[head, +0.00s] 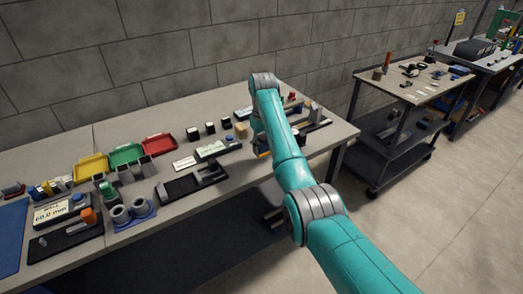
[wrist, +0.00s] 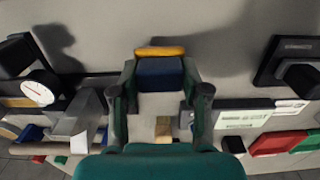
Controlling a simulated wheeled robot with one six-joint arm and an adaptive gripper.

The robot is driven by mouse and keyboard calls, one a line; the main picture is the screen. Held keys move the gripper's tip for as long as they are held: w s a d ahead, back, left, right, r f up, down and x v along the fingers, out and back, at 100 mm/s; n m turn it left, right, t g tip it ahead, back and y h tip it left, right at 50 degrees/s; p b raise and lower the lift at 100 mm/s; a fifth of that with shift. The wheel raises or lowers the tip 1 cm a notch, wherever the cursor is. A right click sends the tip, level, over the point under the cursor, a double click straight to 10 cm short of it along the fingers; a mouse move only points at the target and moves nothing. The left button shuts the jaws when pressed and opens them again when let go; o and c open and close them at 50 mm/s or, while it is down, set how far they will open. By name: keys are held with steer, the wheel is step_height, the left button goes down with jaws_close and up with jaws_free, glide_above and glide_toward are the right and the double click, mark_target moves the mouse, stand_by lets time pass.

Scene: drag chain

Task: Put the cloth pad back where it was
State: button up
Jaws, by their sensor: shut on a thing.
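The pad is held between the fingertips above the grey bench top. In the head view my arm hides most of the gripper, and only a small yellow-orange bit (head: 263,154) shows beside it. I cannot tell which bare spot is the pad's former place.
A dial gauge (wrist: 38,93) stands left of the gripper in the wrist view, and a dark device (wrist: 290,62) stands right. Yellow (head: 91,167), green (head: 126,155) and red (head: 158,144) bins line the bench. A cart (head: 415,85) stands at right.

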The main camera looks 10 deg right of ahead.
mark_target(263, 145)
steer(key=shift+f, duration=1.1)
steer(key=shift+f, duration=0.1)
steer(key=o, duration=1)
step_height(263, 145, up, 12)
steer(key=shift+r, duration=0.1)
